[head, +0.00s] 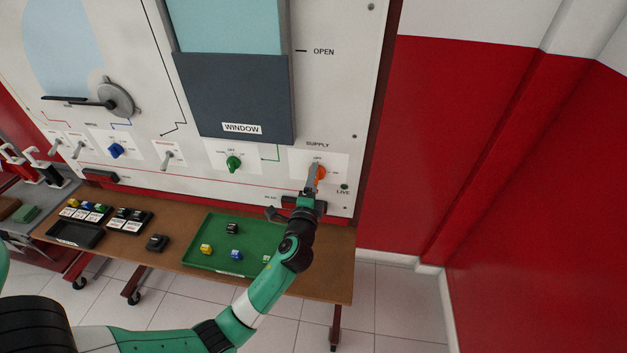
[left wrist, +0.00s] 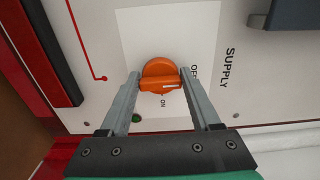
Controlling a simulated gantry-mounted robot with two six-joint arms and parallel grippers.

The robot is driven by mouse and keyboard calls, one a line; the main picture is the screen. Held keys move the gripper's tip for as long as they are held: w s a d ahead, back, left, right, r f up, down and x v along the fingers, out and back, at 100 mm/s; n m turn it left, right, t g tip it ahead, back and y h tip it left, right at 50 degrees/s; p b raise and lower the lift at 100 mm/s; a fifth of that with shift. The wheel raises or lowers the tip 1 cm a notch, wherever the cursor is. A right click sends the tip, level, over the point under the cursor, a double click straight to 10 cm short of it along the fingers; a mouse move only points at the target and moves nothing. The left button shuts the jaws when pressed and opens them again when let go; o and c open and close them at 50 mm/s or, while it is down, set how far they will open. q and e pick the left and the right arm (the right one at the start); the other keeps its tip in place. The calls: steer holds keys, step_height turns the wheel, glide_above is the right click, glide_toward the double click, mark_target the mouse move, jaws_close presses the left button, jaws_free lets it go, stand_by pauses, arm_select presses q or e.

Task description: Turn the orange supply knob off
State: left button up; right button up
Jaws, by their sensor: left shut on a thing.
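The orange supply knob (head: 321,173) is on the white panel under the word SUPPLY. In the left wrist view the knob (left wrist: 158,80) has a raised bar lying across the picture, with a white mark at its right end, toward the OFF side. The OFF label (left wrist: 194,72) is partly behind a finger; the ON label (left wrist: 163,103) is below the knob. My left gripper (head: 314,172) is shut on the knob, its fingers at either end of the bar, as the left wrist view (left wrist: 160,84) shows. My right gripper is not in view.
The green LIVE lamp (head: 344,187) is just below the knob. A green-knobbed switch (head: 233,163) and the window block (head: 238,98) are to its left. Below stands a brown bench (head: 335,262) with a green tray (head: 205,262). Free floor lies to the right.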

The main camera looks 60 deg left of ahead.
arm_select(q)
steer(key=o, duration=1.4)
steer(key=p+v, duration=0.1)
steer(key=v, duration=1)
steer(key=shift+s+d, duration=0.2)
steer(key=shift+d, duration=0.1)
